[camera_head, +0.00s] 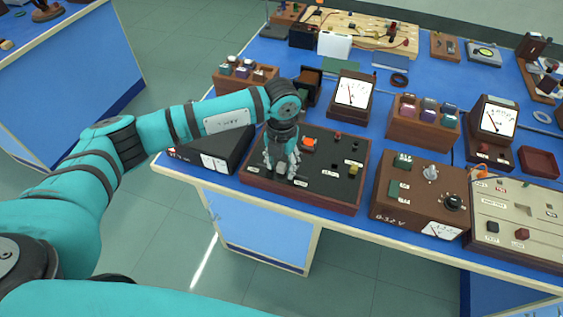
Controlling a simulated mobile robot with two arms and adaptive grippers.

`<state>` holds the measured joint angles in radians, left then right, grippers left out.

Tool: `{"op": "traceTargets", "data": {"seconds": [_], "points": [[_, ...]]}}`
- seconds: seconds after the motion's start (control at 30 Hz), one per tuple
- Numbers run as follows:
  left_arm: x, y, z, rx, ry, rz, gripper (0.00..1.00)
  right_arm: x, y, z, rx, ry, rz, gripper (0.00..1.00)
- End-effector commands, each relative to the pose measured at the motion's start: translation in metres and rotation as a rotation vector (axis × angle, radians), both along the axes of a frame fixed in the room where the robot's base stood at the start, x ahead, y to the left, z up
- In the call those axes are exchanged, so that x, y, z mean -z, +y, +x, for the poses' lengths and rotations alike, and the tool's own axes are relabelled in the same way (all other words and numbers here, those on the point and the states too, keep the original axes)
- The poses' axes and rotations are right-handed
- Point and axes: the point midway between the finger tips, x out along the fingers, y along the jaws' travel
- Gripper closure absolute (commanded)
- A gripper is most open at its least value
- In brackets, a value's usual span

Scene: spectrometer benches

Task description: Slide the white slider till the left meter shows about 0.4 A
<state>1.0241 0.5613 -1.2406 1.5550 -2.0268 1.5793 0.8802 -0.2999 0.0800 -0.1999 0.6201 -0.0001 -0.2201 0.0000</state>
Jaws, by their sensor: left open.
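My left gripper (281,170) points down over the left part of a wood-framed black panel (325,180). Its fingers are spread. A small pale knob (281,168) shows between the fingertips and may be the white slider; the gripper hides most of it, and I cannot tell whether the fingers touch it. My right gripper is out of view.
A brown control box (415,196) and a second meter (492,128) are to the right.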

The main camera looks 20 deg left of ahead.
Motion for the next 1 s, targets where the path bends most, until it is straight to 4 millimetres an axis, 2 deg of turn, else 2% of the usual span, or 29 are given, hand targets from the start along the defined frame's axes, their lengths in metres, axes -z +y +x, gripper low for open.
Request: {"op": "traceTargets", "data": {"seconds": [0.07, 0.33, 0.67, 1.0], "points": [[0.000, 0.000, 0.000, 0.000, 0.000, 0.000, 0.64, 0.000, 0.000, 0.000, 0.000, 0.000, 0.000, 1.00], [-0.001, 0.000, 0.000, 0.000, 0.000, 0.000, 0.99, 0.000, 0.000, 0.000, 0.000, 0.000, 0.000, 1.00], [-0.001, -0.001, 0.000, 0.000, 0.000, -0.001, 1.00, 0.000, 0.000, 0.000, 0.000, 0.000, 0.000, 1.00], [0.000, -0.048, -0.001, 0.003, -0.002, -0.004, 1.00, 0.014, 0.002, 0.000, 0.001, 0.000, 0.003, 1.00]]}}
